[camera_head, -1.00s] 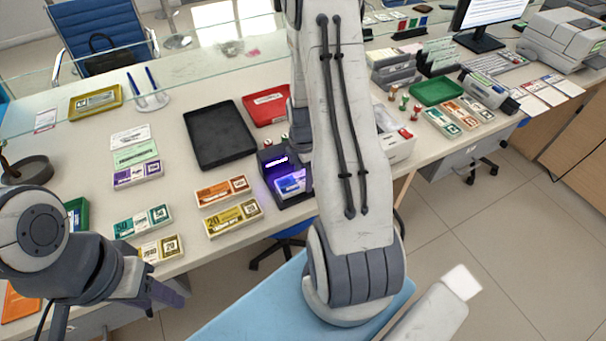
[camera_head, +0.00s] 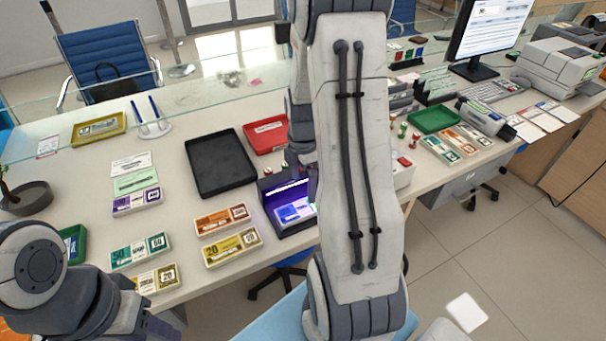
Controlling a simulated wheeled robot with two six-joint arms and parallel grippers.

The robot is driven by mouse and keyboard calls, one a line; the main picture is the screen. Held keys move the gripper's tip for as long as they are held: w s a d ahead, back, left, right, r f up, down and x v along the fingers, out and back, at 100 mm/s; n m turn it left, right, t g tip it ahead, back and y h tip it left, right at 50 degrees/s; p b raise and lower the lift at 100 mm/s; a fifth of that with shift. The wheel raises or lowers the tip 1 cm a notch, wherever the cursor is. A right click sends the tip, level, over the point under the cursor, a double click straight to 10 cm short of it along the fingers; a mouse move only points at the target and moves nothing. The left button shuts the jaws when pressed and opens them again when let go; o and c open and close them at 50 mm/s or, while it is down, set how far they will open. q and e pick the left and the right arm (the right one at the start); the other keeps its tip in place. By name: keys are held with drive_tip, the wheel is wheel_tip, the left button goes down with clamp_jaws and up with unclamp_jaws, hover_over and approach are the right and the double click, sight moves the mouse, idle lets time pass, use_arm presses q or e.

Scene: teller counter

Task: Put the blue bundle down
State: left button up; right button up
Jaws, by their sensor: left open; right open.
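A blue bundle (camera_head: 292,212) lies in the mouth of a dark boxy device with a violet-lit opening (camera_head: 278,231). My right arm comes up from the bottom centre and crosses the middle of the counter, just right of the device. My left gripper (camera_head: 155,326) is low at the bottom left, partly cut off by the frame edge. It is open, and I see nothing in it.
A black tray (camera_head: 221,164) and a red tray (camera_head: 267,136) stand behind the device. Orange (camera_head: 222,220), yellow (camera_head: 233,247), teal (camera_head: 140,250) and purple (camera_head: 136,202) bundles lie to its left. A green tray (camera_head: 434,119) stands at the right. The black tray is empty.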

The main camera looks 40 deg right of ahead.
drive_tip(key=shift+r, duration=1.55)
drive_tip(key=s+a+r+m, duration=0.1)
drive_tip(key=a+r+m, duration=0.15)
drive_tip(key=a, duration=0.75)
drive_tip(key=s+a+r+m, duration=0.1)
drive_tip(key=a+r, duration=0.2)
drive_tip(key=a, duration=0.6)
drive_tip(key=s+a+r+m, duration=0.1)
drive_tip(key=s+a+m, duration=0.1)
drive_tip(key=s+a, duration=0.4)
drive_tip(key=s+a+r+m+y, duration=0.1)
drive_tip(key=s+a+r+m, duration=0.1)
drive_tip(key=s+a, duration=0.4)
drive_tip(key=shift+s+r, duration=0.15)
drive_tip(key=shift+s, duration=1.05)
